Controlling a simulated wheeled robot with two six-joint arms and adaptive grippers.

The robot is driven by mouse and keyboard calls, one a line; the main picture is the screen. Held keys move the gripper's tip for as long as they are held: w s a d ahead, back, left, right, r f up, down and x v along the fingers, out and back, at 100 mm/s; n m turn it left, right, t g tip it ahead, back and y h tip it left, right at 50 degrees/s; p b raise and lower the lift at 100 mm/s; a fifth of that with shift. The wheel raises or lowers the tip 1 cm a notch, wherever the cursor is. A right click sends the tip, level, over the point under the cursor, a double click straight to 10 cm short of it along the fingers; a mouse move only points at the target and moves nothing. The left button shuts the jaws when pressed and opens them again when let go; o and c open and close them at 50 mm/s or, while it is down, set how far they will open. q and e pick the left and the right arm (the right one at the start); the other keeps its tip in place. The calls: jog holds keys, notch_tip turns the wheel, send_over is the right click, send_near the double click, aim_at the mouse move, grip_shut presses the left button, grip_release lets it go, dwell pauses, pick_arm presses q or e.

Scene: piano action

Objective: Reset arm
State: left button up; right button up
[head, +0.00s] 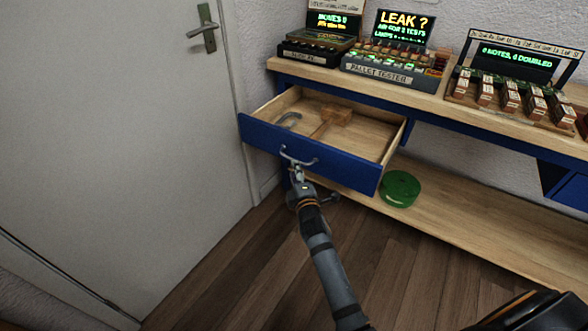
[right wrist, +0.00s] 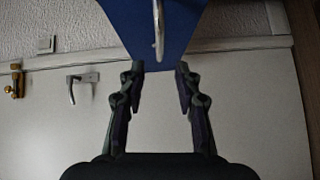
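My right gripper (head: 297,176) is at the silver handle (head: 297,157) on the front of the blue drawer (head: 345,171). In the right wrist view the two fingers of the right gripper (right wrist: 160,78) stand apart, with the curved handle (right wrist: 158,30) coming down between or just beyond their tips. Contact with the handle cannot be made out. The drawer is pulled out from under the bench. A wooden mallet (head: 336,113) and a grey curved tool (head: 290,119) lie in it. My left gripper is not in view.
The wooden bench top (head: 428,92) carries a pallet tester (head: 385,68), a smaller box with a screen (head: 315,50) and a rack of blocks (head: 510,96). A green round object (head: 399,188) lies on the lower shelf (head: 450,222). A white door (head: 120,130) stands at left.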

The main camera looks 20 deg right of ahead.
jog(key=shift+f, duration=0.1)
